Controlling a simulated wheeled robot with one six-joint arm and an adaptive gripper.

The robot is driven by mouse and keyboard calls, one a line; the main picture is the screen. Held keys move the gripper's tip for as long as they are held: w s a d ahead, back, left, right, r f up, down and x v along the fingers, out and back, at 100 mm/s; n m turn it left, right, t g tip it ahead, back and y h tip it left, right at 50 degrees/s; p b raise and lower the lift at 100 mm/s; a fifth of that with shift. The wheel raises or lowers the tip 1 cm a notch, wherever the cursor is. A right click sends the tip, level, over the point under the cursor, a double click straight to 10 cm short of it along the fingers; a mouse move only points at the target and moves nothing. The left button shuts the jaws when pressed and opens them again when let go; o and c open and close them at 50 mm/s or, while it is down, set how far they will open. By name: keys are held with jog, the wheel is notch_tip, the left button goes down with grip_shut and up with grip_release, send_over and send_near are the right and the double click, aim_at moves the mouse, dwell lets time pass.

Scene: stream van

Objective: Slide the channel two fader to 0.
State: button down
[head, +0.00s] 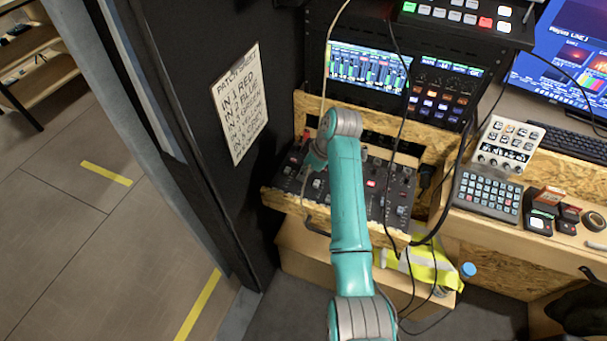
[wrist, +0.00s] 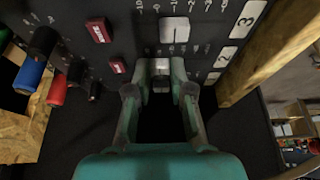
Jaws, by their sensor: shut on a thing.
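The black mixer panel (head: 385,187) stands in a plywood frame in the head view. My gripper (wrist: 161,77) reaches down to it, its fingertips closed around a small pale fader cap (wrist: 160,87) in the wrist view. The fingers cover most of that cap and its slot. A second, larger pale fader cap (wrist: 174,30) sits just beyond the fingertips, apart from them, with white scale marks around it. I cannot tell for certain which channel the held cap belongs to.
Red buttons (wrist: 98,31) lie left of my fingers in the wrist view. Blue (wrist: 28,74) and red plugs (wrist: 57,90) stick up at the far left. A wooden rail (wrist: 275,50) edges the panel on the right. Black cables (head: 408,110) hang beside my arm.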

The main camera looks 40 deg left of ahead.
jog(key=c, duration=1)
grip_release()
jog(key=v, duration=1.2)
